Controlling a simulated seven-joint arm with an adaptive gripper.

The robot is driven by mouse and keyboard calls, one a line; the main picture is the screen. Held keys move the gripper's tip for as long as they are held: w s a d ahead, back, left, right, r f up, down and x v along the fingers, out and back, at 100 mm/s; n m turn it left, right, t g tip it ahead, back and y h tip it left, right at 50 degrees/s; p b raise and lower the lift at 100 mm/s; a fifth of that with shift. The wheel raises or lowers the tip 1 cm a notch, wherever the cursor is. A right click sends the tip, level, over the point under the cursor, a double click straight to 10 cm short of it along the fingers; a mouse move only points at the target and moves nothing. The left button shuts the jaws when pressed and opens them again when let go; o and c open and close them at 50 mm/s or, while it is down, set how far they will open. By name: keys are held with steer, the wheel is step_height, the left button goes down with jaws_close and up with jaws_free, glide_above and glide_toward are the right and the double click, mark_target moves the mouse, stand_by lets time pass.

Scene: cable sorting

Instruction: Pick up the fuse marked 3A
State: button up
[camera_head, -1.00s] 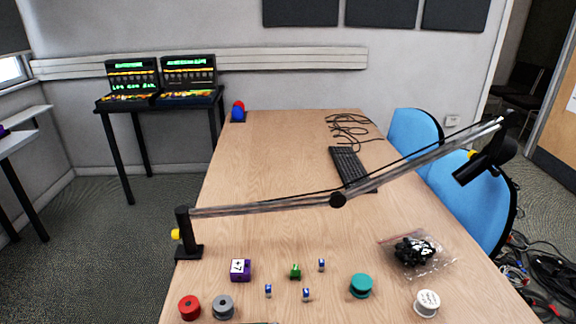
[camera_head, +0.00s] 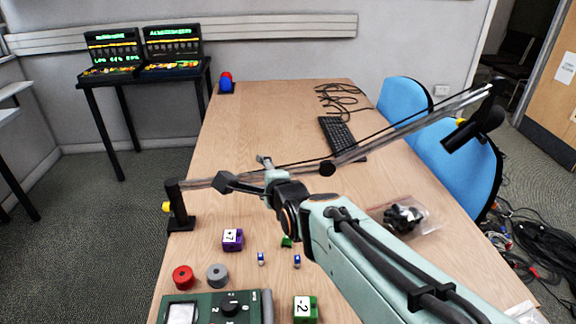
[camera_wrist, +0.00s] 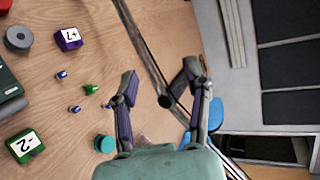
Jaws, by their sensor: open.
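Small blue-and-white fuses lie apart on the wooden table: one on the left (camera_head: 261,258) and one on the right (camera_head: 297,261) in the head view. In the wrist view they show as small blue pieces, a first (camera_wrist: 62,75), a second (camera_wrist: 75,109) and a third (camera_wrist: 107,105). Their markings are too small to read, so I cannot tell which is 3A. My arm hides the third fuse in the head view. My gripper (camera_head: 245,172) is open and empty, raised over the table beyond the fuses; its spread fingers (camera_wrist: 160,82) show in the wrist view.
A long lamp arm (camera_head: 390,135) crosses the table close to my gripper. Near the fuses are a green piece (camera_wrist: 91,90), a purple block (camera_head: 232,240), a green block (camera_head: 305,309), a red spool (camera_head: 182,278), a grey spool (camera_head: 218,276) and a teal spool (camera_wrist: 105,144).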

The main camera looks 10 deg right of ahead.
steer(key=w+d+f+m+t, duration=0.3)
steer(key=w+d+f+m, duration=0.1)
steer(key=w+f+m, duration=0.8)
steer(key=d+f+m+g+h, duration=0.1)
steer(key=d+f+m, duration=0.1)
steer(key=f, duration=0.5)
steer(key=d+f+m+g+h, duration=0.1)
steer(key=d+f+m, duration=0.1)
steer(key=d+f, duration=0.2)
steer(key=d+f+m+g+h, duration=0.1)
steer(key=d+f+m+h, duration=0.1)
steer(key=f, duration=0.9)
steer(key=shift+s+d+m, duration=0.15)
steer(key=shift+d+m, duration=0.4)
steer(key=shift+m, duration=0.05)
steer(key=shift+w+d, duration=0.25)
steer(key=shift+d, duration=0.05)
steer(key=shift+x, duration=3.05)
jaws_close()
